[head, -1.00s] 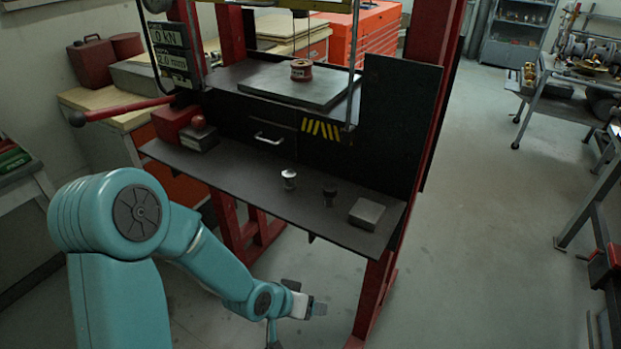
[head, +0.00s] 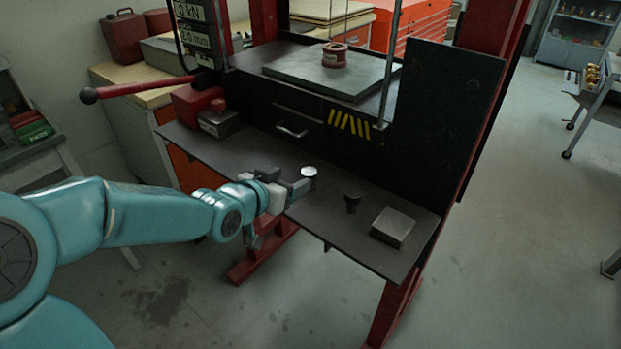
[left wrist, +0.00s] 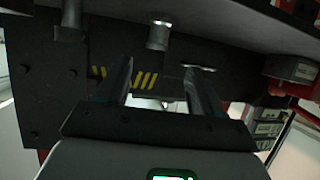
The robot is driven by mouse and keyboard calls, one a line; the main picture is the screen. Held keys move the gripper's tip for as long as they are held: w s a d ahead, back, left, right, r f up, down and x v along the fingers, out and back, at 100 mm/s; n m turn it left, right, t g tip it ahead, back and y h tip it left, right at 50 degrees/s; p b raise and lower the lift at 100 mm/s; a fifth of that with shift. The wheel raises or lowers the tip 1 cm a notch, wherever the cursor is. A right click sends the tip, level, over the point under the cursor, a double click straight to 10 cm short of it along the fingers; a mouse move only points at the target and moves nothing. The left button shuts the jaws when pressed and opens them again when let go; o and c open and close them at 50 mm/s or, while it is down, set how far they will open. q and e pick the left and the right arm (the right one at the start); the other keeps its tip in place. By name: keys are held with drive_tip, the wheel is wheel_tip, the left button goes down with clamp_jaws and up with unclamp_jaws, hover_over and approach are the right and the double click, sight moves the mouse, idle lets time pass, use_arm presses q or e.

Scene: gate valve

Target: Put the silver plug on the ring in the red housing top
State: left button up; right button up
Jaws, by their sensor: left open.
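The silver plug (head: 309,173) stands upright on the dark lower shelf (head: 255,160). In the left wrist view, which shows the scene upside down, the silver plug (left wrist: 158,36) is at the top middle, beyond the fingertips. My left gripper (head: 286,183) is open and empty, at the shelf's front edge just left of the plug in the head view. Its fingers (left wrist: 157,78) spread apart in the left wrist view, with no contact on the plug visible. The red housing (head: 334,56) stands on the grey plate above; its ring cannot be made out. My right gripper is out of view.
A red-and-grey box (head: 218,122) is at the shelf's left. The grey press plate (head: 320,82) is above, between press rods. A red lever (head: 140,89) juts out left.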

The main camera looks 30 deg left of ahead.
sight(308, 172)
use_arm(q)
drive_tip(key=x, duration=0.4)
drive_tip(key=shift+d+p, duration=0.15)
drive_tip(key=shift+p, duration=0.15)
drive_tip(key=p+x, duration=0.1)
drive_tip(key=x, duration=0.3)
drive_tip(key=shift+w+d+f+p, duration=0.1)
drive_tip(key=shift+w+f+p, duration=0.05)
drive_tip(key=shift+w+p, duration=0.15)
drive_tip(key=shift+w+f, duration=0.2)
drive_tip(key=shift+w, duration=0.15)
drive_tip(key=shift+s, duration=0.15)
drive_tip(key=shift+c, duration=0.9)
drive_tip(key=c, duration=1)
clamp_jaws()
drive_tip(key=shift+r, duration=0.2)
